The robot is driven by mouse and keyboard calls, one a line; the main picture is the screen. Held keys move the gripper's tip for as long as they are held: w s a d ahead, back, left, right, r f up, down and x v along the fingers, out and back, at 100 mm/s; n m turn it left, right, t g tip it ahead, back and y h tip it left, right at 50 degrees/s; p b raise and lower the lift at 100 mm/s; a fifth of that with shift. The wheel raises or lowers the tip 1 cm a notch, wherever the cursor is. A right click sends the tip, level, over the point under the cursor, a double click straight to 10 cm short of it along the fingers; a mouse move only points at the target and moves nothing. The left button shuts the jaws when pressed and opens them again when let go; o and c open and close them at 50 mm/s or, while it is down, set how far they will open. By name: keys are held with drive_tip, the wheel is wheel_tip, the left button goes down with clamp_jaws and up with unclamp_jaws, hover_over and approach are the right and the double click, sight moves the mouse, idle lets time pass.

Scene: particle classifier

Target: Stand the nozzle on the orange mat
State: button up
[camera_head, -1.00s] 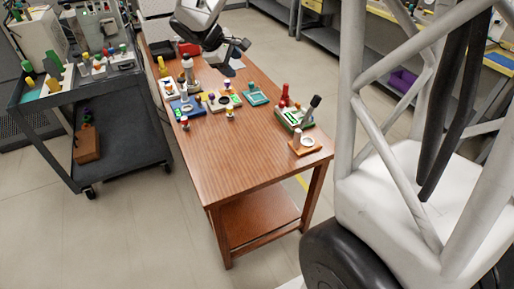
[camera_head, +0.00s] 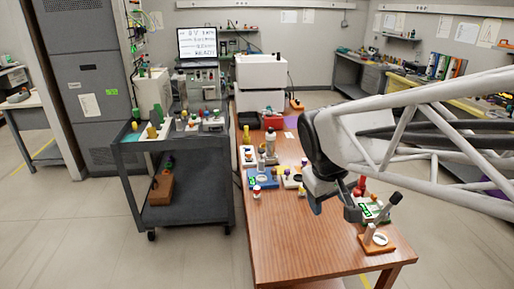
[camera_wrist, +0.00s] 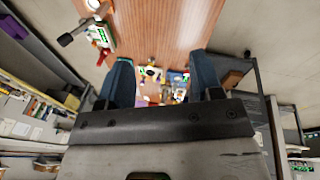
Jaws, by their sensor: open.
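The orange mat (camera_head: 388,249) lies at the near right of the wooden table in the head view. A white ring and a short pale grey cylinder (camera_head: 370,233) are on it. I cannot tell for certain which piece is the nozzle; it is too small to single out. A grey-white upright piece (camera_head: 271,142) stands among the parts at the table's far left. My gripper (camera_head: 335,207) hangs over the table's right half, left of the orange mat. In the wrist view my gripper (camera_wrist: 162,75) is open, with nothing between its two blue-grey fingers.
A blue tray (camera_head: 262,181) and several small coloured parts crowd the table's left. A dark cart (camera_head: 190,217) stands left of the table. The table's near left is clear.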

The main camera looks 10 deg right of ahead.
drive_tip(key=s+a+f+m+y, duration=0.2)
drive_tip(key=s+a, duration=0.1)
drive_tip(key=s, duration=0.7)
drive_tip(key=shift+m+t, duration=0.3)
drive_tip(key=shift+f, duration=0.1)
idle(0.7)
